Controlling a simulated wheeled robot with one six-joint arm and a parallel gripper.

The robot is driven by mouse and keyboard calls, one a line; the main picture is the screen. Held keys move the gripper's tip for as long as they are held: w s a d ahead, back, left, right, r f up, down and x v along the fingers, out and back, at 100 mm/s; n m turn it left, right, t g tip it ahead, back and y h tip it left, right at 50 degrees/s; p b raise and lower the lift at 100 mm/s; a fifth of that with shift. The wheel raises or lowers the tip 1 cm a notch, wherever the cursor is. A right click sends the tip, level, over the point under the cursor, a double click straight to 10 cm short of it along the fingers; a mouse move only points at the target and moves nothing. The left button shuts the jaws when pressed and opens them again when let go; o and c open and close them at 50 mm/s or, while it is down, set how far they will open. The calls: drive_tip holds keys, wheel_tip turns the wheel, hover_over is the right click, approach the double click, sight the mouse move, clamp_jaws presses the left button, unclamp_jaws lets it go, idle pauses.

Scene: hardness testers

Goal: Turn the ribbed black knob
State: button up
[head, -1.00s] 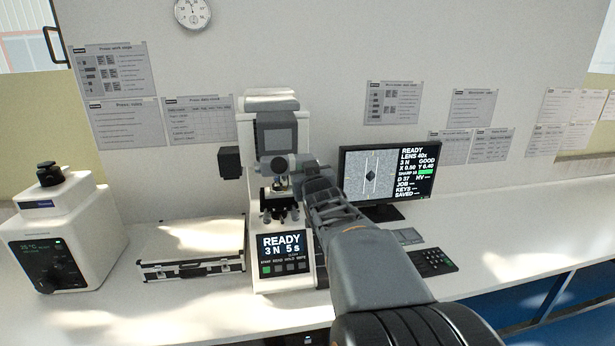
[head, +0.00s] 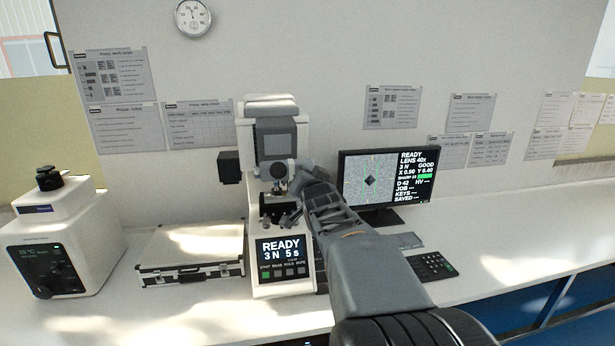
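The pale hardness tester (head: 245,150) stands upright on the bench, with a dark head and a round dark part (head: 283,170) at its front. My gripper (head: 292,205) is at the right side of the tester, beside the dark stage and lens area (head: 275,208). My arm reaches in from the lower right and covers the tester's right side. I cannot make out a ribbed black knob there; it may be hidden behind my gripper. The fingers are small and dark against the tester, so I cannot tell whether they are open or shut.
The tester's front panel (head: 281,252) reads READY, 3 N 5 s. A monitor (head: 385,180) at right shows a dark diamond mark and D 42. A case (head: 190,250) and a white machine (head: 75,215) with a black top knob (head: 48,178) stand left. A keypad (head: 432,266) lies right.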

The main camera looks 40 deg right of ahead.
drive_tip(key=shift+f, duration=0.2)
idle(0.3)
drive_tip(key=o, duration=0.9)
drive_tip(key=shift+r, duration=0.15)
drive_tip(key=shift+o, duration=0.2)
